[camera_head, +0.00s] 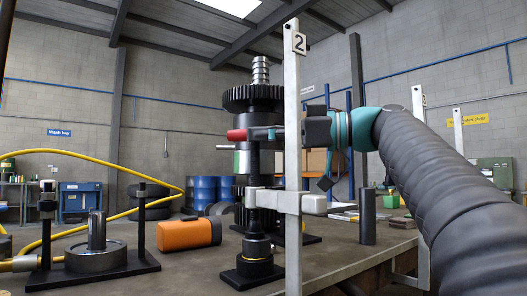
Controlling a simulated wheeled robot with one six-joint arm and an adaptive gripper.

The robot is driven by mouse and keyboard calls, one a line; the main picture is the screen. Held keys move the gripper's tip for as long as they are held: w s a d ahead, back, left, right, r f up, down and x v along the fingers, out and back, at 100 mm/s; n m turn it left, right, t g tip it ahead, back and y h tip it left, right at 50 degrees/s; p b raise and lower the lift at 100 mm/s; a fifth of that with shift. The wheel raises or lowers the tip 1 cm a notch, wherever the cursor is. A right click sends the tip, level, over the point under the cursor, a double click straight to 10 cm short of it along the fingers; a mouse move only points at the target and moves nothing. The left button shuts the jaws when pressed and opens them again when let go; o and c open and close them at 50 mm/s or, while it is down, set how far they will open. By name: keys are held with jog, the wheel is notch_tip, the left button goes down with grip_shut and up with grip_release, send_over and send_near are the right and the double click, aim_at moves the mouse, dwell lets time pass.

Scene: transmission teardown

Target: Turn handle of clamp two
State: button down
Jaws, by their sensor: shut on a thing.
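Clamp two is a pale upright bar (292,100) with a "2" tag (299,43) near its top, standing close to the camera. A pale clamp arm (286,201) crosses it lower down, over the dark shaft stack. A red handle (237,135) points left in front of the gear stack at mid height. My gripper (276,133) reaches in from the right, partly hidden behind the bar, at the height of the red handle. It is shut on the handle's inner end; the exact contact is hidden. The gear stack (254,98) stands upright behind the clamp.
An orange case (188,233) lies on the table, left of the stack. A black fixture (97,260) with a metal part and a yellow hose (90,152) are at left. A dark cylinder (367,216) stands right of the clamp. More pale posts (418,103) stand near my arm.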

jog(key=shift+s+a+f+m+t+h+b, duration=0.1)
jog(key=shift+f+m+t+h+b, duration=0.1)
jog(key=shift+m+t+h+b, duration=0.55)
jog(key=shift+r+t+y, duration=0.2)
jog(key=shift+t+y, duration=0.05)
jog(key=shift+t, duration=0.1)
jog(key=shift+p, duration=0.3)
jog(key=c, duration=1)
grip_release()
